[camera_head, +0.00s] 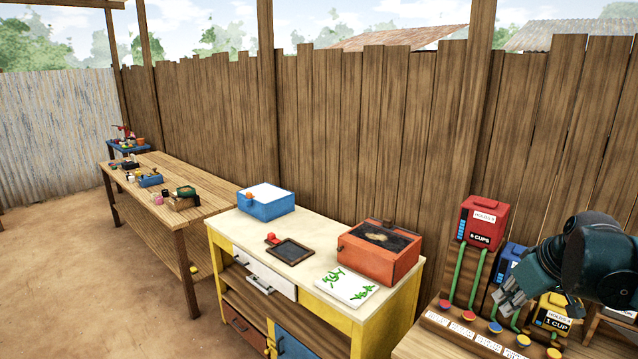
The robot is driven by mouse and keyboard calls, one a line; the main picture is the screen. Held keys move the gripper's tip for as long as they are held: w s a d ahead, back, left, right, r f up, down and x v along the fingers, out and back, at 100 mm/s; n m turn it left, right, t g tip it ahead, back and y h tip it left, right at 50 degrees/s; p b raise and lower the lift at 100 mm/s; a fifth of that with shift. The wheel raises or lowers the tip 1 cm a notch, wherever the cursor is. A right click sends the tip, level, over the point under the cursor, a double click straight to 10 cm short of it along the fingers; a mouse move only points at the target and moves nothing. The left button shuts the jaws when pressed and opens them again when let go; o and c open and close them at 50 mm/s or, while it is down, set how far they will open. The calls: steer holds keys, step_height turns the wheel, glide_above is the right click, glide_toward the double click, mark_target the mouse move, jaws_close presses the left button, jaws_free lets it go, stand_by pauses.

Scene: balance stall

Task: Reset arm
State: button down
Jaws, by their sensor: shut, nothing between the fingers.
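My gripper (508,300) is at the right side of the head view, its fingers shut and empty. It hangs from my dark arm, which enters from the right edge. The gripper is in front of a row of dispensers and covers part of it. The red dispenser (485,222), marked 6 cups, stands to its upper left. A blue dispenser (512,254) is partly hidden behind the gripper, and a yellow one marked 1 cup (554,316) is to its lower right. I cannot tell whether the gripper touches any of them.
Coloured buttons (495,327) line the dispenser bench's front. Left of it, a yellow-framed cabinet (222,240) bears a blue box (266,206), a dark tray (290,252), an orange box (378,256) and a leaf-print sheet (346,286). A wooden table (182,168) with small items stands farther left.

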steer(key=s+a+f, duration=0.2)
steer(key=s+a, duration=0.2)
steer(key=a, duration=0.4)
steer(key=s+a+f+m+t, duration=0.1)
steer(key=s+a, duration=0.4)
steer(key=a, duration=0.4)
steer(key=s+a+f+m+b, duration=0.1)
steer(key=s+a+f, duration=0.1)
steer(key=s+a, duration=0.3)
steer(key=shift+s+a+f, duration=0.15)
steer(key=shift+a+f, duration=0.2)
steer(key=shift+a, duration=1.4)
